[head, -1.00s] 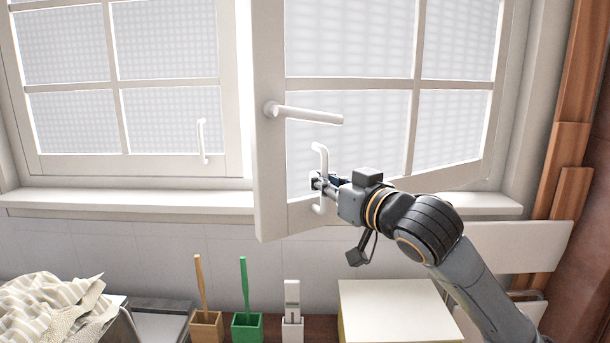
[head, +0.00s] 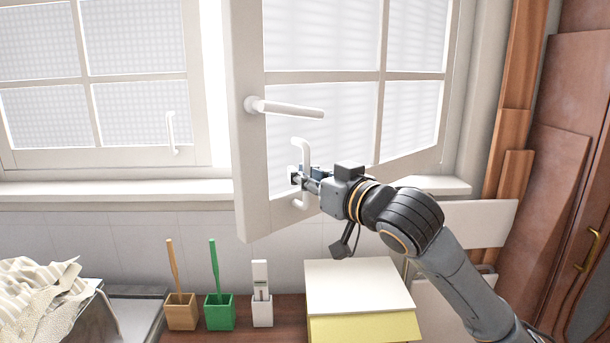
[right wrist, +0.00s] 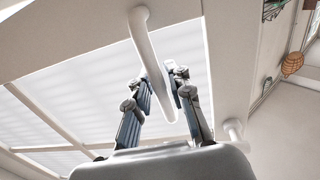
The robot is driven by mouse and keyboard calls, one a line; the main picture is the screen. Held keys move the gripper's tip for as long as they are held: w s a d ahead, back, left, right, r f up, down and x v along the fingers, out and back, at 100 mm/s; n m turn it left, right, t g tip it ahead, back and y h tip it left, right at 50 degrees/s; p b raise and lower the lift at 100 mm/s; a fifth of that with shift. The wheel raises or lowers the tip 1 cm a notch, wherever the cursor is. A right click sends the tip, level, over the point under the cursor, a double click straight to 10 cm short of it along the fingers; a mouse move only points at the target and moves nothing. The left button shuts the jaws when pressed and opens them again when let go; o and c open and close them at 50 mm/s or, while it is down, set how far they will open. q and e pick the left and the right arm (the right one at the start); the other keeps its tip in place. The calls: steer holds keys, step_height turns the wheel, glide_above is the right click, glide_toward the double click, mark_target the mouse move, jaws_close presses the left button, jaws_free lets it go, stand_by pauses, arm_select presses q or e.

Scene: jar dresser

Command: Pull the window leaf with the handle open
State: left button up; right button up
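The white window leaf (head: 247,155) with the handle stands partly open, swung out into the room in front of its frame. It has a lever handle (head: 290,109) and, below it, a vertical bar handle (head: 302,147). My right gripper (head: 297,180) is at the bar handle. In the right wrist view, the bar handle (right wrist: 150,50) runs between the two fingers of the right gripper (right wrist: 162,82), which close in on both sides of it. The leaf's lower left part near the fingers is partly hidden by the gripper. My left gripper is not in view.
Another window leaf (head: 130,156) at the left is shut. Below the sill (head: 100,191) stand a wooden holder (head: 181,312), a green holder (head: 219,313), a white holder (head: 262,312) and a white-topped box (head: 358,285). Striped cloth (head: 40,300) lies at the left.

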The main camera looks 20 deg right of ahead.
steer(key=shift+s, duration=0.25)
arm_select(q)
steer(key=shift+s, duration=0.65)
arm_select(e)
steer(key=s+d, duration=0.1)
steer(key=s, duration=0.6)
steer(key=shift+d, duration=0.25)
